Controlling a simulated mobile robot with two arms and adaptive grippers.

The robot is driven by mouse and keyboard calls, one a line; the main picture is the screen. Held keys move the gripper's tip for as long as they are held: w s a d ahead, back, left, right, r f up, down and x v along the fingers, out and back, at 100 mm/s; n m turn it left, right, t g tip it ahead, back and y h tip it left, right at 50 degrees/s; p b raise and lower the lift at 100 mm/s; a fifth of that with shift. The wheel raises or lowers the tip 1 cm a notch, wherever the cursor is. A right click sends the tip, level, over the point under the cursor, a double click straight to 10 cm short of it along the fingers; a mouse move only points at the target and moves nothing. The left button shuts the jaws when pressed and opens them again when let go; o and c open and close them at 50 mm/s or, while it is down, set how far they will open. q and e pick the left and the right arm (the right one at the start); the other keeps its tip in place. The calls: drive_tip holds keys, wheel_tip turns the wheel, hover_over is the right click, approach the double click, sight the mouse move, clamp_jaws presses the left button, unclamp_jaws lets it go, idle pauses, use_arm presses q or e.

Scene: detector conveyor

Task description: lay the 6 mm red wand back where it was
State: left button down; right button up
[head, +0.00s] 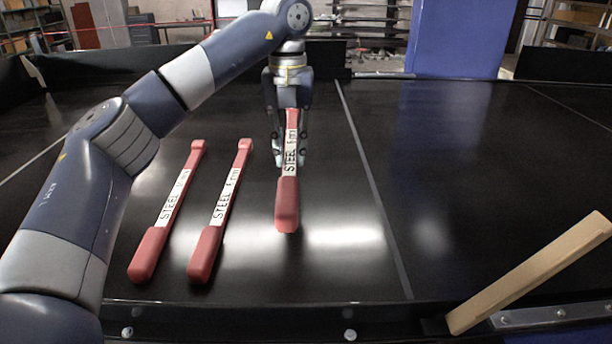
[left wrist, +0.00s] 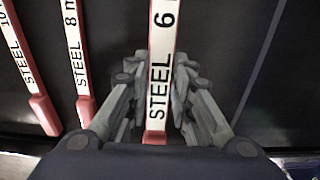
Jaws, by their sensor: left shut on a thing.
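My left gripper (head: 290,158) is shut on the 6 mm red wand (head: 287,206), around its white label. The wand's wide red end points toward me. In the left wrist view the label of the 6 mm wand (left wrist: 161,62) reads "STEEL 6" and runs between the fingers (left wrist: 158,92). I cannot tell for sure whether the wand touches the black belt (head: 330,270) or hangs just above it. My right gripper is not in view.
Two similar red wands lie left of the held one: the 8 mm wand (head: 206,254), also in the left wrist view (left wrist: 74,45), and the 10 mm wand (head: 149,252). A pale wooden bar (head: 530,272) slants over the belt's near right edge. The belt's right part is clear.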

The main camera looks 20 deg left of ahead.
sight(287, 173)
use_arm(q)
drive_tip(key=shift+f, duration=0.25)
drive_tip(key=f, duration=0.1)
drive_tip(key=s+f+p, duration=0.1)
drive_tip(key=f, duration=0.1)
drive_tip(key=f+p, duration=0.1)
drive_tip(key=shift+s+f, duration=0.2)
drive_tip(key=shift+s, duration=0.05)
drive_tip(key=f, duration=0.1)
drive_tip(key=f+p, duration=0.1)
drive_tip(key=f, duration=0.2)
drive_tip(key=shift+w, duration=0.35)
drive_tip(key=shift+s+f, duration=0.1)
drive_tip(key=shift+f, duration=0.15)
drive_tip(key=c, duration=1.6)
unclamp_jaws()
drive_tip(key=shift+o, duration=0.9)
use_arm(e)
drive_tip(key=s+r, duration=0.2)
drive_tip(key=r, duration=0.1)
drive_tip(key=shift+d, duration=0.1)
